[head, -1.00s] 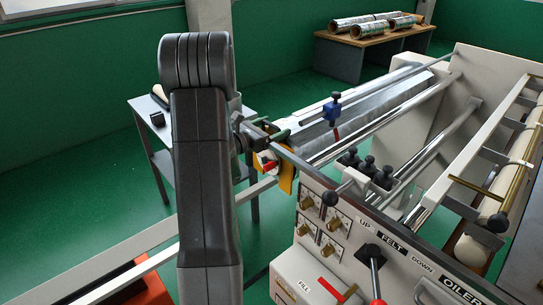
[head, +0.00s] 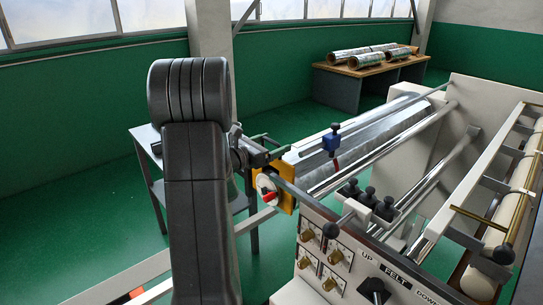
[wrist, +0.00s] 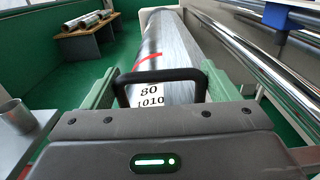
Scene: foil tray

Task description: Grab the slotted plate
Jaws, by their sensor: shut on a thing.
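My gripper (wrist: 160,88) is shut on the black loop handle (wrist: 160,75), which spans between its two green fingers in the wrist view. I take this handle to be part of the slotted plate; no slots can be made out, and its lower part is hidden behind my gripper's body. A white label reading 80 and 1010 shows through the loop. In the head view my gripper (head: 266,150) is at the near left end of the machine, partly hidden by my arm.
A long silvery roller (wrist: 180,45) runs away beyond the handle. A yellow plate (head: 287,196) stands at the machine's corner. The machine's rails and control panel (head: 330,255) fill the right. A grey side table (head: 150,140) is behind my arm; foil rolls (head: 350,58) lie on a far table.

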